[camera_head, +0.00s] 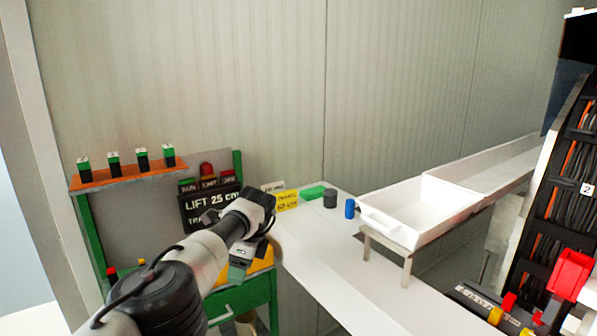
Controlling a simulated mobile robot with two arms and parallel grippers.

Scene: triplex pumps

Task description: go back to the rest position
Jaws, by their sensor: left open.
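My left arm reaches in from the lower left. Its left gripper (238,272) hangs below the wrist with the fingers pointing down, in front of the green cabinet (240,299) and its yellow top. The gripper is open and I see nothing held in it. The wrist covers part of the black sign (200,204) reading "LIFT 25 CM". My right gripper is not in view.
A white tray (425,205) stands at right. An orange shelf (125,177) carries numbered green-and-black blocks. A cable-filled rack (550,200) stands far right.

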